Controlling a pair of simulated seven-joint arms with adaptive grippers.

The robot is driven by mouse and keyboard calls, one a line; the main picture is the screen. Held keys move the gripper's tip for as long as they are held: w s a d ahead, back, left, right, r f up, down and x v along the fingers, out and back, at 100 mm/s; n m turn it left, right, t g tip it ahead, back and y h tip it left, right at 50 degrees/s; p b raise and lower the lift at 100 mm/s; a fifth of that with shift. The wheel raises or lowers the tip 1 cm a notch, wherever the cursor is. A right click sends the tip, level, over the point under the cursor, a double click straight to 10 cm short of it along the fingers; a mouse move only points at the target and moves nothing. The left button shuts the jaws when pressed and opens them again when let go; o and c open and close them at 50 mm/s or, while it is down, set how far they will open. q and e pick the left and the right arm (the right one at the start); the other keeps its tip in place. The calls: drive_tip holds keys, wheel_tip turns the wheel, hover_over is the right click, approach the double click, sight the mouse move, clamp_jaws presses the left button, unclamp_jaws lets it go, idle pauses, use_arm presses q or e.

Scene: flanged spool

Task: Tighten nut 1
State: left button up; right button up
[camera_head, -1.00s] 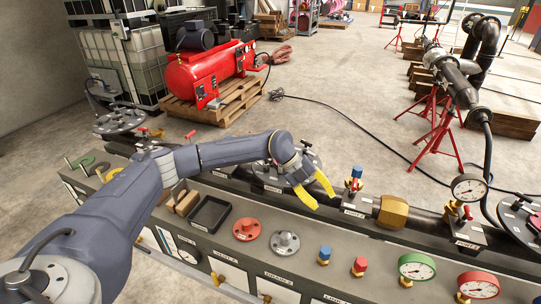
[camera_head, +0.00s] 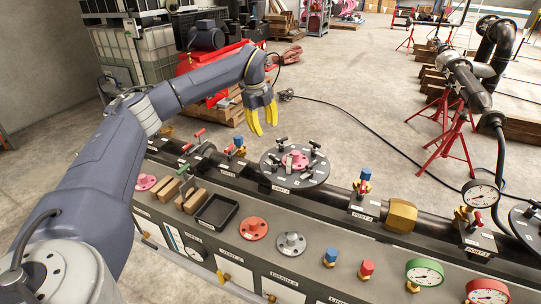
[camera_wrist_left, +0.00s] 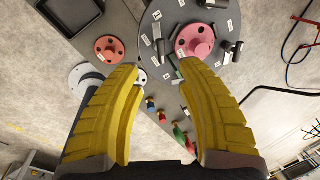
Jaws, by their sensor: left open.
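The dark round flange (camera_head: 316,177) sits on the pipe line behind the bench. Several dark T-handled nuts (camera_head: 282,142) stand around it, and a pink flanged spool (camera_head: 294,161) is at its centre. Which one is nut 1 cannot be told; the labels are too small. In the left wrist view the flange (camera_wrist_left: 155,28) and the pink spool (camera_wrist_left: 195,41) show past the fingertips. My left gripper (camera_head: 265,128) has yellow fingers, is open and empty, and hangs above and left of the flange, apart from it. My right gripper is not in view.
The bench front holds a black tray (camera_head: 232,213), a red flange (camera_head: 253,236), a grey flange (camera_head: 291,252), small valves and gauges (camera_head: 425,264). A blue-topped valve (camera_head: 364,181) stands right of the flange. Open floor (camera_head: 350,125) lies behind.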

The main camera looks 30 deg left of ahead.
use_arm(q)
drive_tip(key=w+f, duration=0.1)
drive_tip(key=f, duration=0.8)
drive_tip(key=w+f, duration=0.1)
drive_tip(key=f, duration=0.4)
drive_tip(key=shift+w+d, duration=0.35)
drive_tip(key=shift+d, duration=0.05)
drive_tip(key=shift+c, duration=0.2)
clamp_jaws()
